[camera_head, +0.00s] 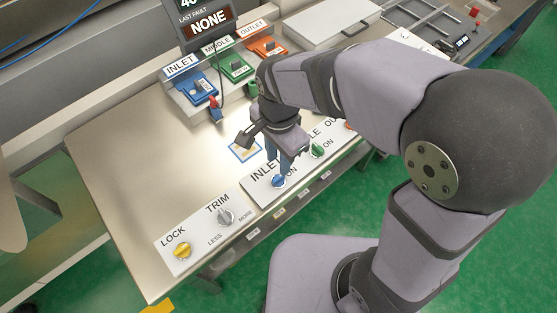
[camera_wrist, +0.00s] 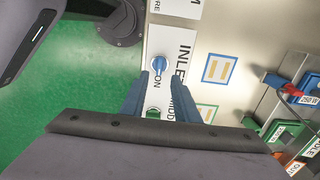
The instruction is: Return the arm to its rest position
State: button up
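My gripper (camera_head: 280,168) is over the front edge of the steel table, above the white switch panel. Its blue fingers point down near the blue INLET knob (camera_head: 278,181). In the wrist view, my gripper (camera_wrist: 165,78) is open, with the panel showing between the fingers. The blue knob (camera_wrist: 160,62) lies just beyond the fingertips there, apart from them. A green knob (camera_head: 317,150) is to the right on the same panel. Nothing is held. My arm is bent and reaches in from the right.
A panel with a yellow LOCK knob (camera_head: 182,251) and a grey TRIM knob (camera_head: 225,217) is at front left. Blue (camera_head: 197,89), green (camera_head: 236,67) and orange (camera_head: 267,46) connector blocks stand at the back. The table's left part (camera_head: 120,165) is bare.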

dwell(0.4)
jog(key=n, duration=0.7)
jog(key=shift+w+a+f, duration=0.15)
jog(key=shift+w+f, duration=0.05)
jog(key=shift+s+f+n, duration=0.2)
jog(key=shift+f+n, duration=0.1)
jog(key=shift+n, duration=0.6)
jog(key=s+d+f, duration=0.1)
jog(key=s+d, duration=0.1)
jog(key=d, duration=0.7)
jog(key=s+d+f, duration=0.1)
jog(key=s+d, duration=0.1)
jog(key=d, duration=0.7)
jog(key=shift+s+d, duration=0.15)
jog(key=shift+d, duration=0.1)
